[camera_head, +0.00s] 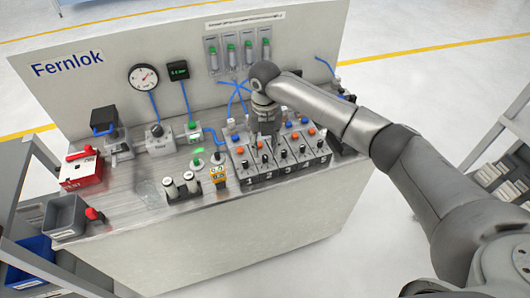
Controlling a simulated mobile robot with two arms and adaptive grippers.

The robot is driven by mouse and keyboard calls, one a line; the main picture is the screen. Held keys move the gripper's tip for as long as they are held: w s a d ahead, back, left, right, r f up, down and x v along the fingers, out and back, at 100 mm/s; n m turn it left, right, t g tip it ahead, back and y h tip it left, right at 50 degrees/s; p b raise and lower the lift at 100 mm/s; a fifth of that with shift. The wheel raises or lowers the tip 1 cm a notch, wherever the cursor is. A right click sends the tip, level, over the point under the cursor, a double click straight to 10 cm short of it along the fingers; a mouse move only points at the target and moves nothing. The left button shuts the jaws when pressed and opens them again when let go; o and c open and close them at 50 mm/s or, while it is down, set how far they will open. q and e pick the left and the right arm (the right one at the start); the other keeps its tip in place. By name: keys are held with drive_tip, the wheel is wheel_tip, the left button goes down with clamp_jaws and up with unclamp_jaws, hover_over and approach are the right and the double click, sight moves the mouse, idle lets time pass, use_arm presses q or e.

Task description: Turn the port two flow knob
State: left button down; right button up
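The numbered port block (289,167) sits on the bench, with labels 1 to 4 along its front face. Small black knobs stand on its lanes. The black knob above label 2 (265,160) shows just below my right gripper. Which of the small controls is the flow knob is too small to tell. My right gripper (266,140) comes in from the right and points down over the back of the lane-two area. It covers part of that lane. Its fingertips are small and dark, so their opening and any contact are unclear. My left gripper is not in view.
Orange and blue buttons surround my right gripper on the block. The back panel (107,65) carries a round gauge (144,77), a black display (179,71) and several green flow tubes (231,55). Blue hoses run nearby. A red box (82,171) and grey bin (65,217) stand left.

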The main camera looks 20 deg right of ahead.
sight(265, 157)
wheel_tip(265, 157, up, 8)
drive_tip(key=shift+f, duration=0.25)
drive_tip(key=shift+f, duration=0.1)
